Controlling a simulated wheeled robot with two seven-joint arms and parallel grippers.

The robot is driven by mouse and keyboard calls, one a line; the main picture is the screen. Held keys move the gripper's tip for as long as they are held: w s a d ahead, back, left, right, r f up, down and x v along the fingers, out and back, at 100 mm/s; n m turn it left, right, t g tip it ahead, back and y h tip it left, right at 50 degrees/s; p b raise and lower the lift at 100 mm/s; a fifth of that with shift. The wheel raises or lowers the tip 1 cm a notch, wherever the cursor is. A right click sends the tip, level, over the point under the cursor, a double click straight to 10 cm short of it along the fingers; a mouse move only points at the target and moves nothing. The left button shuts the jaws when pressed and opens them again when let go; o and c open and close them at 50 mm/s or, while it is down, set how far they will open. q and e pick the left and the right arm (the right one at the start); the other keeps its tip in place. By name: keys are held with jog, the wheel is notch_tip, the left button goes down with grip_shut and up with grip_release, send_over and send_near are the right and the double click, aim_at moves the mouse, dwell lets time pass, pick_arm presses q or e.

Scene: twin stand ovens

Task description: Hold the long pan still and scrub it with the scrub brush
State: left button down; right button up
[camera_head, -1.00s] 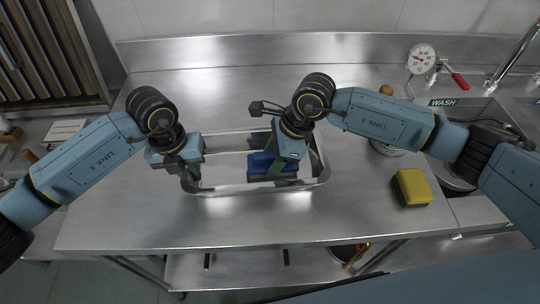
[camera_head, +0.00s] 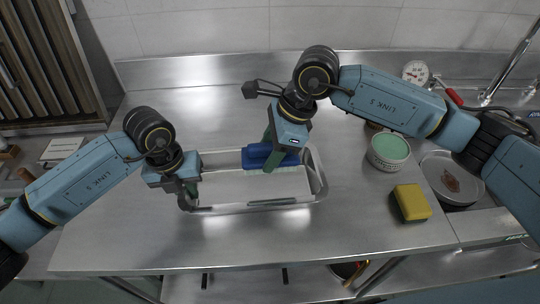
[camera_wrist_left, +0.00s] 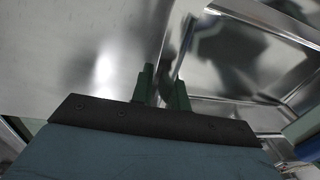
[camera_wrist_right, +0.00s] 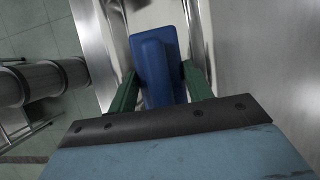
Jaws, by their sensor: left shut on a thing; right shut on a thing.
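The long pan (camera_head: 262,202) is a shallow metal tray on the steel table. My left gripper (camera_head: 189,190) is shut on its left end wall; the left wrist view shows the green fingers (camera_wrist_left: 163,88) closed around the pan's rim. The blue scrub brush (camera_head: 258,152) is in my right gripper (camera_head: 270,160), over the back part of the pan, bristles down. In the right wrist view the brush (camera_wrist_right: 156,62) sits between the green fingers. I cannot tell whether the bristles touch the pan floor.
A yellow and dark sponge (camera_head: 411,203) lies on the table right of the pan. A pale green-topped round container (camera_head: 388,150) stands behind it. A sink with a round plate-like item (camera_head: 452,178) is at the right. A dial gauge (camera_head: 415,71) stands behind. The table's front is clear.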

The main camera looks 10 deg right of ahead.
jog(key=shift+d+r, duration=0.15)
jog(key=shift+r, duration=0.05)
jog(key=d+r, duration=0.3)
jog(key=d, duration=0.7)
jog(key=shift+d, duration=0.35)
pick_arm(q)
jog(key=c, duration=1.3)
grip_release()
jog(key=r, duration=0.8)
jog(key=a+r, duration=0.1)
jog(key=r, duration=0.3)
